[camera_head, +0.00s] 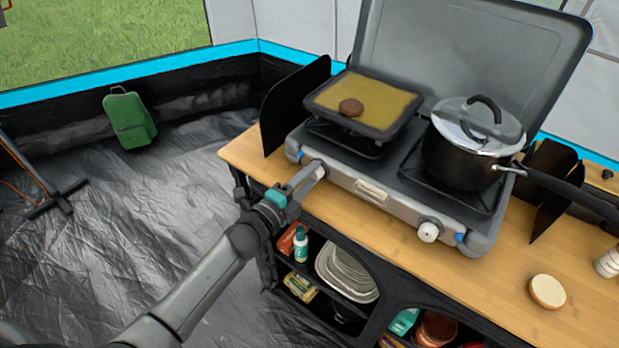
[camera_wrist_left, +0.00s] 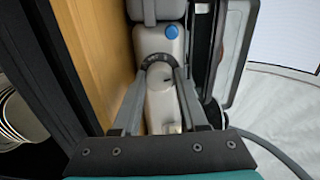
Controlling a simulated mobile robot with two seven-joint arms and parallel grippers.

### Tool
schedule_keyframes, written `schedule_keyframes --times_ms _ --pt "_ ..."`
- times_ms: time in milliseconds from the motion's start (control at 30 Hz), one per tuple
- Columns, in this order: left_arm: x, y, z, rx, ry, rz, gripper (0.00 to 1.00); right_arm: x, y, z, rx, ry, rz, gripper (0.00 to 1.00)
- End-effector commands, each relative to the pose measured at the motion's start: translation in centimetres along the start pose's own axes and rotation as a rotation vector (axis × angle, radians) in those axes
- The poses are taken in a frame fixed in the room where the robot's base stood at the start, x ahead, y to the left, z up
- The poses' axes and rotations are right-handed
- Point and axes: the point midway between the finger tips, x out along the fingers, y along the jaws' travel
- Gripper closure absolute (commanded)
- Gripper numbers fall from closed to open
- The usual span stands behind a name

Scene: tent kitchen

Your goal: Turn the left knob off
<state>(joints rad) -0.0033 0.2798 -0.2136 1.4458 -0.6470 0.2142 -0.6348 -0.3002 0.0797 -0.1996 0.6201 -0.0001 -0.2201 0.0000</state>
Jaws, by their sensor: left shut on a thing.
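The camping stove (camera_head: 375,190) stands on the wooden counter with its lid open. Its left knob (camera_head: 320,170) is on the front panel, partly hidden by my left gripper (camera_head: 305,180). My left gripper reaches in from the left and is shut on this knob. In the left wrist view the white knob (camera_wrist_left: 160,103) sits between the two grey fingers, below a blue button (camera_wrist_left: 172,32). The white right knob (camera_head: 428,232) on the same panel is free. My right gripper is out of view.
A square pan (camera_head: 395,105) with a brown patty (camera_head: 351,107) is on the left burner. A lidded black pot (camera_head: 465,160) is on the right burner. A round bun (camera_head: 547,291) lies on the counter (camera_head: 480,285). Shelves with dishes (camera_head: 345,270) are below.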

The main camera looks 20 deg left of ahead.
Motion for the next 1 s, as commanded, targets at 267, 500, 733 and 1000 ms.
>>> schedule_keyframes --times_ms 267,500,733,1000 --pt "-0.02 0.11 -0.06 0.163 -0.008 -0.001 1.00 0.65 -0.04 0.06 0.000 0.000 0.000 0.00" --pt "-0.02 0.09 -0.04 0.229 -0.012 0.000 1.00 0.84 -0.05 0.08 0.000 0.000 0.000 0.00" --pt "-0.02 0.06 -0.04 0.246 -0.013 0.000 1.00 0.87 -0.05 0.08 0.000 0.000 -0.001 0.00" --pt "-0.03 0.06 -0.04 0.247 -0.013 0.000 1.00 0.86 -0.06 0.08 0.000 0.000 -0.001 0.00"
